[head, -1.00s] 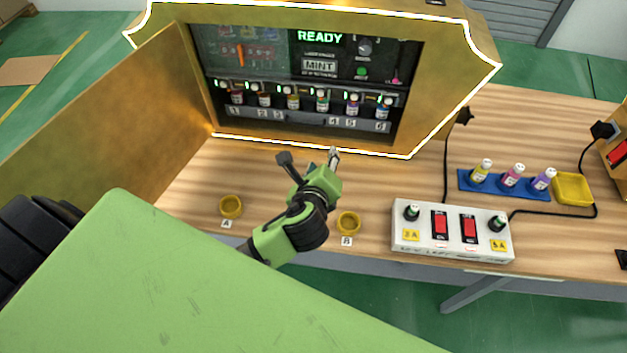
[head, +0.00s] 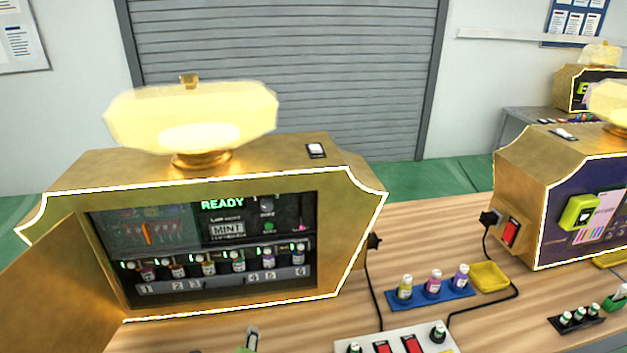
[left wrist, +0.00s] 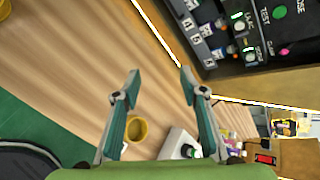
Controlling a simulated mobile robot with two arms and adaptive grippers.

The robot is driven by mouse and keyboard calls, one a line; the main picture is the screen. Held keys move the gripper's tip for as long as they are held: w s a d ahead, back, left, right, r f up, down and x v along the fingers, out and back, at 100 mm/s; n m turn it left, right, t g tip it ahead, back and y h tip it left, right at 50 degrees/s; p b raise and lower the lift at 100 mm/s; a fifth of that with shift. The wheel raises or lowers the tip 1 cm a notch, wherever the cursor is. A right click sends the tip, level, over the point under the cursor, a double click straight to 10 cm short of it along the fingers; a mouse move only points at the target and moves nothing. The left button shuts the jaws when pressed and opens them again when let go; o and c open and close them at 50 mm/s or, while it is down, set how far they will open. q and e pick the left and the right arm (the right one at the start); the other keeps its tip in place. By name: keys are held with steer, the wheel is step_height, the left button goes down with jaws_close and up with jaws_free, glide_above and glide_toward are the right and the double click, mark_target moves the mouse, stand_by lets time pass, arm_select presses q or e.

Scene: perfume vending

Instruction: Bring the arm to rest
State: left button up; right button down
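My left gripper (left wrist: 159,84) is open and empty in the left wrist view, its two fingers apart above the wooden table (left wrist: 75,70). In the head view only a small piece of the left gripper (head: 250,340) shows at the bottom edge, in front of the gold perfume machine (head: 352,245). The rest of that arm is out of the head view. My right gripper is in neither view.
The machine's door (head: 50,290) stands open at left. A yellow cup (left wrist: 137,129) is on the table below the gripper. A white switch box (head: 385,344), a blue bottle rack (head: 440,299) and a yellow tray (head: 490,276) are to the right.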

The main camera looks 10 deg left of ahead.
arm_select(q)
steer(key=s+f+n+g+h, duration=0.15)
steer(key=s+n+g, duration=0.25)
steer(key=s+n, duration=0.65)
steer(key=s+f+n+g+h, duration=0.1)
steer(key=s+n+g+h, duration=0.15)
steer(key=s+n, duration=0.8)
step_height(320, 180, down, 25)
steer(key=s+m+g, duration=0.2)
steer(key=s+a+f+g+b, duration=0.1)
steer(key=s+a+f, duration=0.1)
steer(key=s+f, duration=1.6)
steer(key=shift+a+f+m+y, duration=0.3)
steer(key=shift+f, duration=0.1)
